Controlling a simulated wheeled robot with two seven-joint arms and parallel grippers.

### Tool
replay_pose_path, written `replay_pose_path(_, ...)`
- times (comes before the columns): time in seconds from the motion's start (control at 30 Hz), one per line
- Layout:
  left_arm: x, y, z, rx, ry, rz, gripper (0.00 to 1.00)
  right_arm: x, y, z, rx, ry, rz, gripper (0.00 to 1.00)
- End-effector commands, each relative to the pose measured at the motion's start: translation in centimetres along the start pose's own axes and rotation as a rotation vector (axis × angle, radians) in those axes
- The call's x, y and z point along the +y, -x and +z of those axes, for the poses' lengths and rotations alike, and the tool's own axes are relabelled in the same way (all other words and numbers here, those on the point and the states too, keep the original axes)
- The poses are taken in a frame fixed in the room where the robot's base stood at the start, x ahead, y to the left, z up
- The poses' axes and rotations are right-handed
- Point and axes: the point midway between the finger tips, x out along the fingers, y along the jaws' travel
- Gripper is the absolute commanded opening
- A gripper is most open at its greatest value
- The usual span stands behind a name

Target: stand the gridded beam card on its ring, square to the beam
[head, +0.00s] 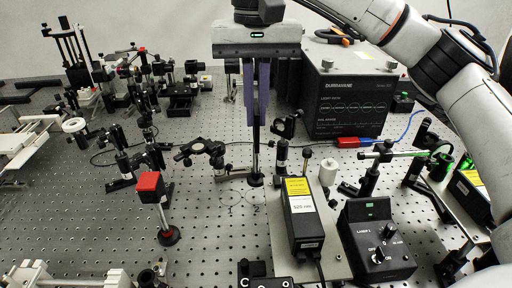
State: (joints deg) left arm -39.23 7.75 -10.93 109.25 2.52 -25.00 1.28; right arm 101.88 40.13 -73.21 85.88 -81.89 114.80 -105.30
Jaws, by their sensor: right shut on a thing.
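My right gripper (257,118) hangs at the upper middle of the head view, its long purple fingers pointing down. It is shut on a slim dark upright piece, which I take to be the beam card (256,150). A thin post and small round dark foot show below the fingers. No grid face shows; the upper part is hidden by the fingers. The piece looks upright. I cannot tell whether its foot touches the bench. A faint ring mark (238,204) seems to lie on the bench just in front of the foot. My left gripper is not in view.
A black laser box (303,222) and control box (376,240) stand in front to the right. A large black power unit (352,95) is behind. A red-topped post (149,182) and clamp mounts (200,149) stand to the left. Bare perforated bench (218,235) lies in front.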

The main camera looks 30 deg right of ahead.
Motion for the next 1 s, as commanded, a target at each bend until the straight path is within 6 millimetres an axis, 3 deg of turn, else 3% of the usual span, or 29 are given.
replay_pose_path(0.4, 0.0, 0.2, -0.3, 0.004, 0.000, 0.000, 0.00, 0.0, -4.4, 0.0, 0.001, -0.001, 0.000, 0.00)
replay_pose_path(0.77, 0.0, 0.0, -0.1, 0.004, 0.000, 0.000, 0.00, 0.0, -5.0, 0.0, 0.002, -0.001, -0.001, 0.00)
replay_pose_path(0.8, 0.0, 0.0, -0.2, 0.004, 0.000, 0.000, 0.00, 0.0, -4.9, 0.0, 0.001, 0.000, -0.001, 0.12)
replay_pose_path(0.87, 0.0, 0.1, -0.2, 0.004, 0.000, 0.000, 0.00, 0.0, -4.9, 0.0, 0.001, -0.001, 0.000, 0.22)
replay_pose_path(1.0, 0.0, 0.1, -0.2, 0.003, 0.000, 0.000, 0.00, 0.0, -4.9, 0.0, 0.001, 0.000, 0.000, 0.25)
